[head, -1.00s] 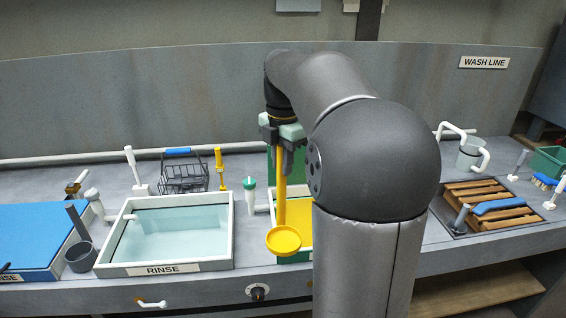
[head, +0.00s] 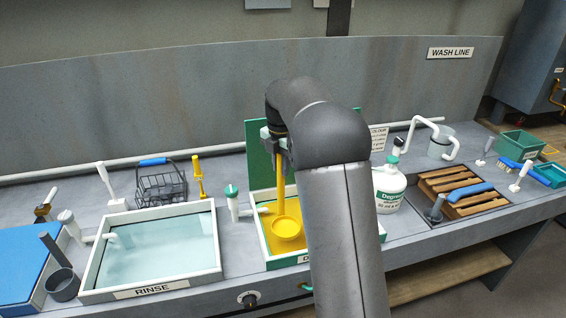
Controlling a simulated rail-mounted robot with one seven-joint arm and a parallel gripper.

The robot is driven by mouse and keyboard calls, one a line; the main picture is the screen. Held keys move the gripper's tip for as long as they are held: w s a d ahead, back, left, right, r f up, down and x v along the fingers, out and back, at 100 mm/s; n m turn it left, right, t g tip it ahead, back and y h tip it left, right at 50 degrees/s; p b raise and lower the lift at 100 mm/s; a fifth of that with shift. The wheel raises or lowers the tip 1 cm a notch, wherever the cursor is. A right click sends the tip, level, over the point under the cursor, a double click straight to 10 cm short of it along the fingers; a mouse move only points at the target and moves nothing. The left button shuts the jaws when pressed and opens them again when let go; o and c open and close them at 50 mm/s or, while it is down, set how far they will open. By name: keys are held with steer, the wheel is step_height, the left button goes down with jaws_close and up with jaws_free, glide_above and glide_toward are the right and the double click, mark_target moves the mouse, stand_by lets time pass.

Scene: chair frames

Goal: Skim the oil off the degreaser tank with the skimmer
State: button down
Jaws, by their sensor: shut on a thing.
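My gripper (head: 277,138) is shut on the upper end of the yellow skimmer (head: 281,180), which hangs nearly upright with its round bowl (head: 288,228) at the bottom. The bowl shows over the yellow surface (head: 274,249) in the degreaser tank (head: 268,264). I cannot tell whether it touches the liquid. The tank has a green and pale rim, and my arm hides its right side and most of its label. A green panel (head: 257,150) stands behind it.
The rinse tank (head: 150,290) with clear water is on the left. A white degreaser jug (head: 388,187) stands close right of my arm, beside a wooden slatted rack (head: 455,186). A wire basket (head: 162,185) is behind.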

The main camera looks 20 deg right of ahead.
mark_target(281, 190)
steer(key=shift+f+b, duration=3.4)
steer(key=shift+f, duration=1.35)
